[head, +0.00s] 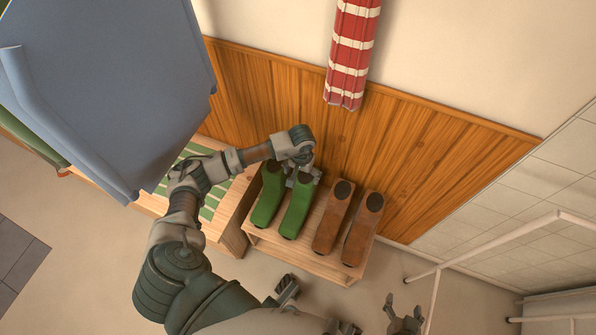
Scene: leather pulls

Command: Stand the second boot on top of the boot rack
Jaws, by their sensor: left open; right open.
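The wooden boot rack (302,262) stands against the panelled wall. On top of it stand two green boots, the left one (266,203) and the right one (295,211), and two brown boots, the inner one (329,226) and the right-hand one (359,239). All four are in a row, with their dark openings toward the wall. My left gripper (304,181) is open at the upper end of the right green boot; whether it touches is hard to tell. My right gripper (404,312) is open and empty, low in the view, away from the rack.
A wooden bench (228,220) with a green striped cushion (213,196) stands left of the rack. A large blue hanging item (105,85) fills the upper left. A red-and-white striped hanging (352,55) is above the rack. A white rail frame (480,250) stands at the right.

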